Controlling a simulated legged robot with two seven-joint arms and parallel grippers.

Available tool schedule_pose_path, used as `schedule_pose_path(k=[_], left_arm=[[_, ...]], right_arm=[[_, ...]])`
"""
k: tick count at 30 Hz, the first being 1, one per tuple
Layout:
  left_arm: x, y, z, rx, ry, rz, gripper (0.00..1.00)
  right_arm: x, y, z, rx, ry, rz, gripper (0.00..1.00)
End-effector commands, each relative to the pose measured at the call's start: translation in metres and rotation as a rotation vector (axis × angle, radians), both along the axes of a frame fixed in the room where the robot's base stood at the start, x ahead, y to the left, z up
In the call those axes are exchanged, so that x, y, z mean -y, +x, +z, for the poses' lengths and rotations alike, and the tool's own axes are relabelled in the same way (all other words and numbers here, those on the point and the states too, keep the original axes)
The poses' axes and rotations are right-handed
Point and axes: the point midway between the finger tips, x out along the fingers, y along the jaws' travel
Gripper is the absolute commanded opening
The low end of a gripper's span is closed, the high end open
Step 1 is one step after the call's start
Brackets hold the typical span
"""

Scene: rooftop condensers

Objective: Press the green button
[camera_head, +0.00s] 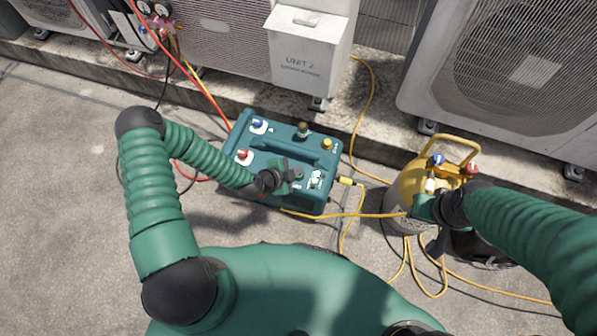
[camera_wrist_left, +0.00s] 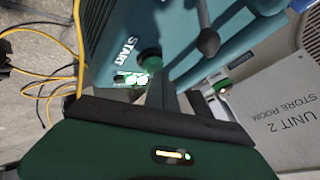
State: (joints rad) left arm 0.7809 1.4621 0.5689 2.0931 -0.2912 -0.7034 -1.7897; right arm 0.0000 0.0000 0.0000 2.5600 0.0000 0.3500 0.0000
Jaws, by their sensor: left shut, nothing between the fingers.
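The green button (camera_head: 317,179) is on a white-and-green patch at the right end of the teal machine's top. In the left wrist view, a bright green-and-white patch (camera_wrist_left: 132,79) shows beside the START label, partly behind my fingers. My left gripper (camera_head: 297,174) is shut and empty, just left of the button over the machine (camera_head: 275,141). In the left wrist view its fingers (camera_wrist_left: 160,72) reach up to the right of the bright patch; I cannot tell whether they touch it. My right gripper (camera_head: 424,208) is by the yellow-topped cylinder, its fingers unclear.
The machine also carries blue, red and yellow knobs and a handle. The yellow-topped cylinder (camera_head: 412,184) stands to its right. Yellow hoses (camera_head: 360,215) and red hoses lie around. A grey UNIT 2 box (camera_head: 308,52) and condensers (camera_head: 510,65) stand behind. Bare concrete lies left.

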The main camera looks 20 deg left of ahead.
Motion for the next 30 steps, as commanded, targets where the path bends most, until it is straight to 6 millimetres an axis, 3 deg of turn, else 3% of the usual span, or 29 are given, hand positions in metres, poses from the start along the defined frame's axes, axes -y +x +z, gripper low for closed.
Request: schedule_pose_path(k=[30], left_arm=[[-0.001,0.000,-0.011,-0.001,0.002,0.001,0.00]], right_arm=[[0.000,0.000,-0.007,0.000,0.000,0.000,0.36]])
